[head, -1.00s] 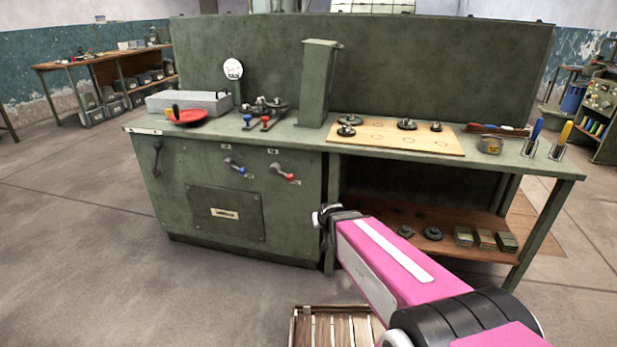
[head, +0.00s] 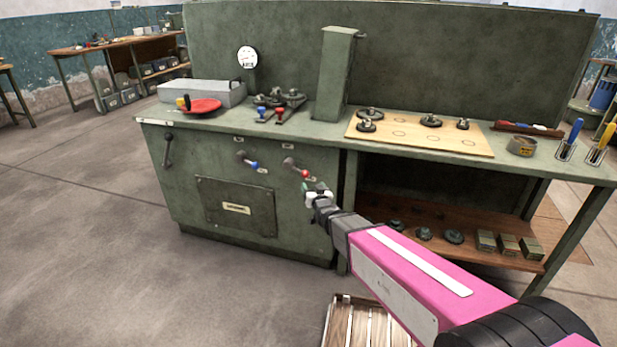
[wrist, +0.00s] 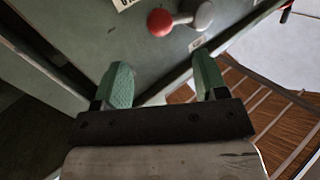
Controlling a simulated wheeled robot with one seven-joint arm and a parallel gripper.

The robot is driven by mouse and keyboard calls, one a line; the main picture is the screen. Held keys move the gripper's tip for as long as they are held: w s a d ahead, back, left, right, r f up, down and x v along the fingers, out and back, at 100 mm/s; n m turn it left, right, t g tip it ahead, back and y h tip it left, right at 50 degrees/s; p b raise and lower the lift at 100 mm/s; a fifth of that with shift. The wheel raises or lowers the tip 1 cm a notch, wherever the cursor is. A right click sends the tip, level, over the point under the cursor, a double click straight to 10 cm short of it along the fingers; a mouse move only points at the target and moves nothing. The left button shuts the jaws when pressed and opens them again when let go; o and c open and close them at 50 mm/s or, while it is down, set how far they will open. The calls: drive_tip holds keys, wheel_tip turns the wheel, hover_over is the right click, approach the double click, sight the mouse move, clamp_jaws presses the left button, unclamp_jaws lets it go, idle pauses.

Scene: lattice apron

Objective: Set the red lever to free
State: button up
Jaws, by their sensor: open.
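The red lever (head: 304,174) is on the green cabinet's front panel, with a grey pivot at its upper left and its red ball knob angled down to the right. In the wrist view the red lever's ball (wrist: 161,22) and grey pivot lie beyond the fingertips. My gripper (head: 318,190) is just below and right of the knob in the head view, apart from it. In the wrist view my gripper (wrist: 162,72) has its two green fingers spread with nothing between them. Small labels sit near the lever; their text is unreadable.
A blue-knobbed lever (head: 250,163) is left of the red one. Small red and blue levers (head: 280,112) stand on the bench top near a red handwheel (head: 203,106). A wooden slatted crate (head: 340,318) is on the floor below my arm. Open floor lies left.

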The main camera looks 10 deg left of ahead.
sight(307, 176)
drive_tip(key=x, duration=0.9)
clamp_jaws()
